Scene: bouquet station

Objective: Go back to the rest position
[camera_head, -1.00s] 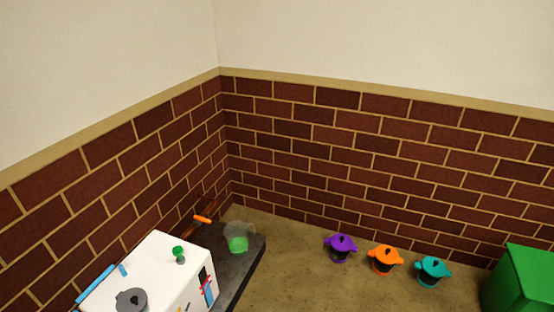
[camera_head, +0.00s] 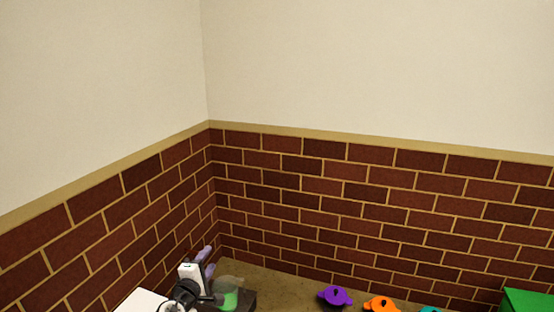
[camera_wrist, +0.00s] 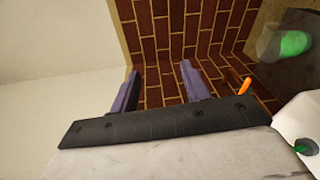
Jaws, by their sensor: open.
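My gripper (camera_head: 207,252) is at the lower left of the head view, in front of the brick corner and beside a clear container with green in it (camera_head: 229,296). In the wrist view, the two purple fingers of my gripper (camera_wrist: 158,72) stand wide apart. Nothing is between them but the brick wall behind. The clear container also shows in the wrist view (camera_wrist: 292,43), off to the right of the fingers.
A white box (camera_head: 141,302) is at the lower left. Purple (camera_head: 335,297), orange (camera_head: 381,304) and teal (camera_head: 430,309) pots stand along the wall, left of a green box (camera_head: 530,301). An orange piece (camera_wrist: 245,86) lies right of my fingers.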

